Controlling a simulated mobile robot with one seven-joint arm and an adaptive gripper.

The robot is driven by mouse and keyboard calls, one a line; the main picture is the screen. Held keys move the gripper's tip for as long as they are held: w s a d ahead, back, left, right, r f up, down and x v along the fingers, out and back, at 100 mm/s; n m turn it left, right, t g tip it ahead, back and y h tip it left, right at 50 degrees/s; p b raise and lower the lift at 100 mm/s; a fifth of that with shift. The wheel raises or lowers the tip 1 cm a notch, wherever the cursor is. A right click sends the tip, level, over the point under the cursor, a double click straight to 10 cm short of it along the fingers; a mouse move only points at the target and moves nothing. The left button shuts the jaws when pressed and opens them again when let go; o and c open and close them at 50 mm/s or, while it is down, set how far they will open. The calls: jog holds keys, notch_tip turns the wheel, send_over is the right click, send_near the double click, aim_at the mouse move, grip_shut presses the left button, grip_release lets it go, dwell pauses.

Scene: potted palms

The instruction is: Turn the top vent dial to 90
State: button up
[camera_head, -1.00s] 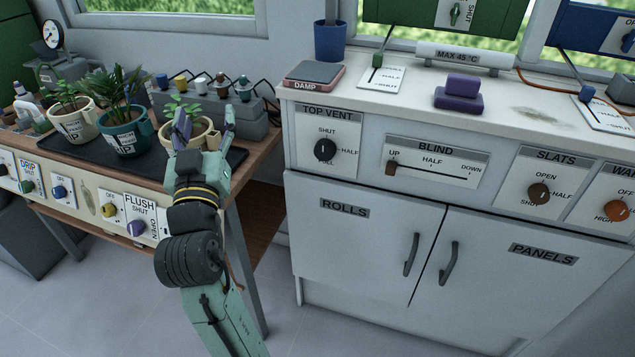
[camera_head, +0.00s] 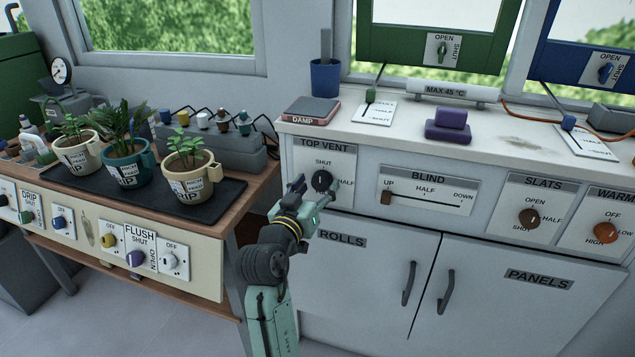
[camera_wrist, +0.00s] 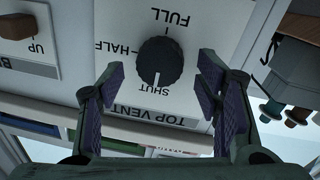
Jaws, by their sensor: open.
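The top vent dial (camera_head: 322,181) is a round black knob on a white plate (camera_head: 340,158) labelled TOP VENT, with SHUT, HALF and FULL marks. In the wrist view the dial (camera_wrist: 160,62) appears upside down, and its white pointer line points at SHUT. My gripper (camera_head: 312,195) is in front of the plate, just below and left of the dial in the head view. In the wrist view my gripper (camera_wrist: 160,85) is open, with one purple-padded finger on each side of the dial, apart from it. The FULL mark is hidden in the head view.
The BLIND slider (camera_head: 387,197) is right of the dial plate; it also shows in the wrist view (camera_wrist: 17,25). The plant table (camera_head: 235,200) with potted palms stands to the left. The cabinet counter (camera_head: 420,132) overhangs above. Cabinet handles (camera_head: 409,284) stick out below.

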jog(key=shift+w+d, duration=0.2)
jog(key=shift+w, duration=0.35)
jog(key=c, duration=1.2)
